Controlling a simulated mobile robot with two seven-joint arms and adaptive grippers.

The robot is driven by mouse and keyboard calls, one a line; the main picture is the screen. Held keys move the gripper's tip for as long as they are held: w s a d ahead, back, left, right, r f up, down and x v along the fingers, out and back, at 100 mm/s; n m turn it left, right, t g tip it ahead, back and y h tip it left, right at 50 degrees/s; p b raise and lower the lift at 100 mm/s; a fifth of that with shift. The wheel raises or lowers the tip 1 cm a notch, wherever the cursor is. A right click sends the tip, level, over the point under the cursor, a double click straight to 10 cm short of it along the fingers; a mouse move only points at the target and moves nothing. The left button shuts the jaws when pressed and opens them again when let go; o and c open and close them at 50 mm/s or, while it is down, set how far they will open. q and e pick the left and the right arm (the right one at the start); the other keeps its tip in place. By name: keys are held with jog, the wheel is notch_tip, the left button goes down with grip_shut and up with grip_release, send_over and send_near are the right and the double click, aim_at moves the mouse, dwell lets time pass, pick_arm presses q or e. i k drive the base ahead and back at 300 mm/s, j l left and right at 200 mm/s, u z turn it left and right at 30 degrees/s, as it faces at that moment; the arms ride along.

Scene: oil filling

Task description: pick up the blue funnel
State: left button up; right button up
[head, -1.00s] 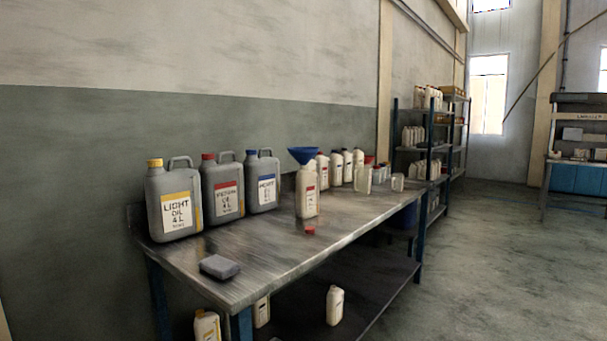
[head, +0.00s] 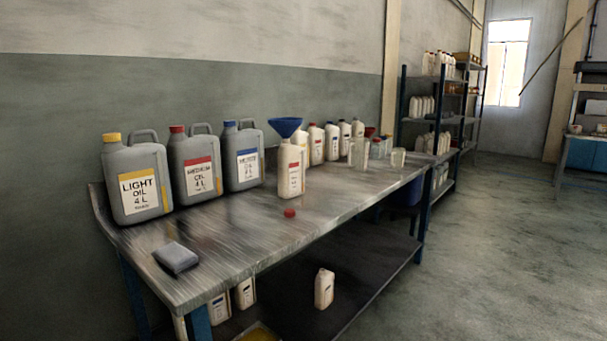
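The blue funnel (head: 286,126) sits upright in the mouth of a white bottle (head: 290,170) with a red label. That bottle stands on the metal workbench (head: 250,238), to the right of the grey cans. A small red cap (head: 289,213) lies on the bench in front of the bottle. Neither of my grippers shows in the head view.
Grey cans with yellow (head: 137,179), red (head: 194,162) and blue (head: 243,154) caps stand along the wall. A grey block (head: 176,257) lies near the bench's front left. Several white bottles and clear jugs (head: 360,153) stand behind the funnel. The floor (head: 500,240) at right is clear.

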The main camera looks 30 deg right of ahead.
aim_at(286, 126)
jog(key=i+l, duration=0.15)
jog(key=l, duration=0.25)
jog(key=i+l+z, duration=0.1)
jog(key=l, duration=0.3)
jog(key=i+l, duration=0.15)
jog(key=l, duration=0.2)
jog(key=i+l+z, duration=0.15)
jog(key=l, duration=0.25)
jog(key=i+l, duration=0.15)
jog(key=l, duration=0.2)
jog(key=i+l+u, duration=0.1)
jog(key=i+l, duration=0.25)
jog(key=l, duration=0.1)
